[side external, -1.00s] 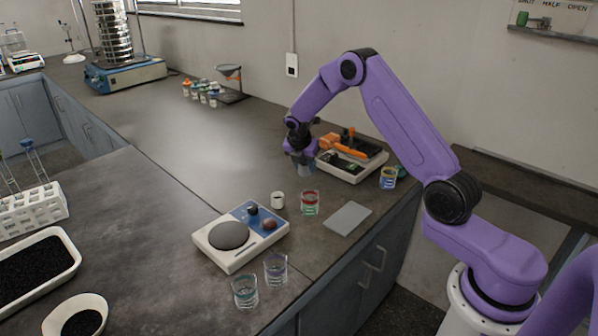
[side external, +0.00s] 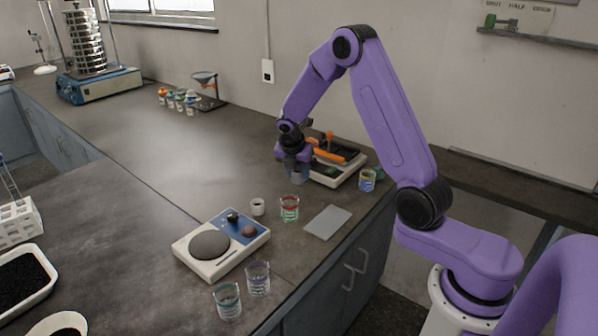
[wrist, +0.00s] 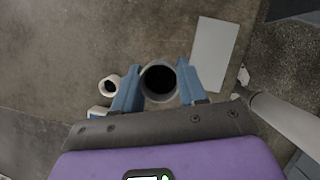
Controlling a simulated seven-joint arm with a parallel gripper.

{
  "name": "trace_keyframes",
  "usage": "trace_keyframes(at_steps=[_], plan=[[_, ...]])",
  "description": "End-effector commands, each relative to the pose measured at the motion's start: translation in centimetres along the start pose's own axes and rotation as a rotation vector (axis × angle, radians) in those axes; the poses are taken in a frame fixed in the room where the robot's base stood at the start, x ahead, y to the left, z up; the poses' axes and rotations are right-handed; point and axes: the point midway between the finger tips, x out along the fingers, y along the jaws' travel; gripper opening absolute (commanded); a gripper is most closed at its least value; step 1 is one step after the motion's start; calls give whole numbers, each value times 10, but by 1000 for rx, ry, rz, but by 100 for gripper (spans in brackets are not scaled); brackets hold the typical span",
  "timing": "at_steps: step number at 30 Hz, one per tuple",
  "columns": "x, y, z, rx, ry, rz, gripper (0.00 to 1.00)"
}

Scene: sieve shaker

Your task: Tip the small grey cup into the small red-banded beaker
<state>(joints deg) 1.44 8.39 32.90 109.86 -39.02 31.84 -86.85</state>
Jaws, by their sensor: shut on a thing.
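My gripper (side external: 298,173) is shut on the small grey cup (wrist: 146,92), with the cup between its two blue fingers. The wrist view looks into the cup's round mouth, and its inside is dark. In the side view the cup is a small greyish shape under my gripper, above the counter and in front of the tray. The small red-banded beaker (side external: 289,209) stands upright on the counter, nearer the camera than my gripper and apart from it. I cannot make out the beaker in the wrist view.
A small white cup (side external: 257,207) stands left of the beaker, and a flat grey plate (side external: 328,222) lies right of it. A balance (side external: 205,262) and two beakers stand nearer the camera.

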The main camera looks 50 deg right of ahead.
Motion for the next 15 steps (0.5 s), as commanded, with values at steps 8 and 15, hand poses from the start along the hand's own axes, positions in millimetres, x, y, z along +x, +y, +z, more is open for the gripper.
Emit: trace_keyframes(at_steps=[8,15], plan=[[-1,6,1,1,1,0,13],[-2,3,3,0,0,0,13]])
